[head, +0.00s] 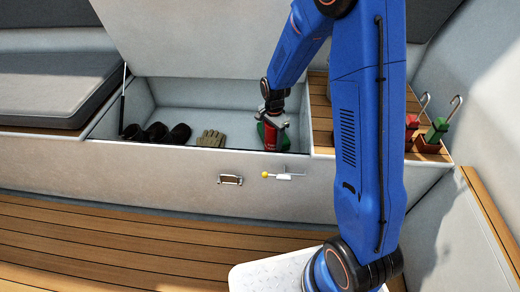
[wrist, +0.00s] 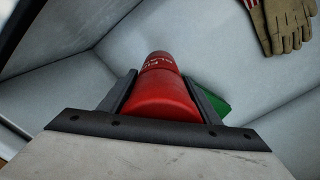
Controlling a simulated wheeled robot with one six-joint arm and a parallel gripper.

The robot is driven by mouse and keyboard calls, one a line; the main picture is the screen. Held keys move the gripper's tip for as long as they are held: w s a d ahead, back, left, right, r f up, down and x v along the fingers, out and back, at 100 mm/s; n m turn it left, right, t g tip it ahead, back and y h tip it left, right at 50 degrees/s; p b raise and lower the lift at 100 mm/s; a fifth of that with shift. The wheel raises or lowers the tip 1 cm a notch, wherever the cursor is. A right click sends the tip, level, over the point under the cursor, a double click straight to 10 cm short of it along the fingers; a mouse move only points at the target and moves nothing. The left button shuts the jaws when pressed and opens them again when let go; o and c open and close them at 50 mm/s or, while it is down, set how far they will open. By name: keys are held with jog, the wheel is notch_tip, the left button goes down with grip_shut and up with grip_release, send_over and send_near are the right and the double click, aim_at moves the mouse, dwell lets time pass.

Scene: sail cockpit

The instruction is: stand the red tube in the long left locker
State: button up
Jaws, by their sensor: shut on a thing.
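The long left locker (head: 175,91) is open, its lid raised at the back. My gripper (head: 271,125) is down inside the locker's right end, shut on the red tube (head: 271,138). In the wrist view the red tube (wrist: 163,92) lies between both fingers of my gripper (wrist: 168,100), with white lettering near its far end. The tube looks roughly upright in the head view. Whether its lower end touches the locker floor I cannot tell.
Dark boots (head: 157,132) and a glove (head: 211,138) lie in the locker, left of the tube. A green thing (wrist: 211,103) shows close beside the tube. Right of the locker is a slatted wooden top (head: 321,112). The locker floor's middle is free.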

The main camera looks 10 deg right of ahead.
aim_at(272, 151)
jog(key=shift+f, duration=3.9)
jog(key=shift+f, duration=0.1)
jog(key=o, duration=1.4)
